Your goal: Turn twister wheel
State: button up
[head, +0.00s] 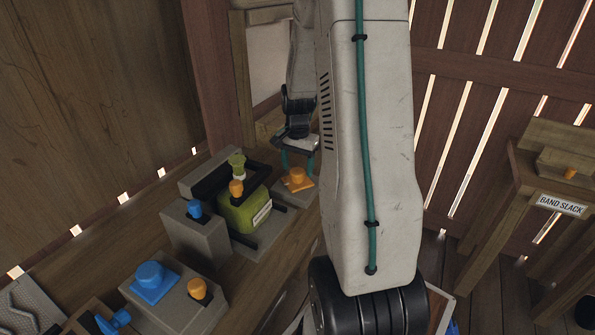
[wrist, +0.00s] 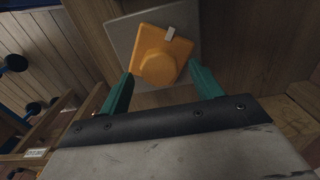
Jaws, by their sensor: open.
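An orange knob (wrist: 160,66) with a raised faceted centre and a squarish base sits on a grey block (wrist: 125,32). A small pale mark shows on its top edge. I take it for the twister wheel, though no label shows. In the head view the orange knob (head: 297,180) is at the far end of the bench. My gripper (wrist: 161,75) is open, with one teal finger on each side of the knob. I cannot tell whether the fingers touch it. In the head view my gripper (head: 299,163) is just above the knob, partly beside my arm.
A wooden stand labelled "BAND SLACK" (head: 563,205) is at right. A plank wall closes the back.

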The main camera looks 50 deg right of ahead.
aim_at(296, 171)
jog(key=shift+r, duration=2.7)
jog(key=shift+w+a+r, duration=0.1)
jog(key=shift+a+r, duration=0.2)
jog(key=a+r+n, duration=0.2)
jog(key=a+r, duration=0.1)
jog(key=a, duration=0.1)
jog(key=a+r+n+t, duration=0.1)
jog(key=a+r+n, duration=0.1)
jog(key=a+r, duration=0.2)
jog(key=a+r+n+t+h, duration=0.1)
jog(key=a+r, duration=0.2)
jog(key=a, duration=0.2)
jog(key=shift+w+a+r+n, duration=0.15)
jog(key=shift+a+r+n, duration=0.1)
jog(key=shift+n, duration=0.15)
jog(key=s+a+r+n+t, duration=0.1)
jog(key=s+a+r+n, duration=0.25)
jog(key=a, duration=0.25)
jog(key=s+a+r+n+t+y, duration=0.1)
jog(key=s+a+r+n, duration=0.15)
jog(key=s+a, duration=0.2)
jog(key=s+a+r+n+t, duration=0.1)
jog(key=s+a+r+n, duration=0.15)
jog(key=a, duration=0.45)
jog(key=s+f+n+g, duration=0.1)
jog(key=s+f+g, duration=0.2)
jog(key=s+f, duration=0.2)
jog(key=s, duration=0.3)
jog(key=shift+s+g, duration=0.4)
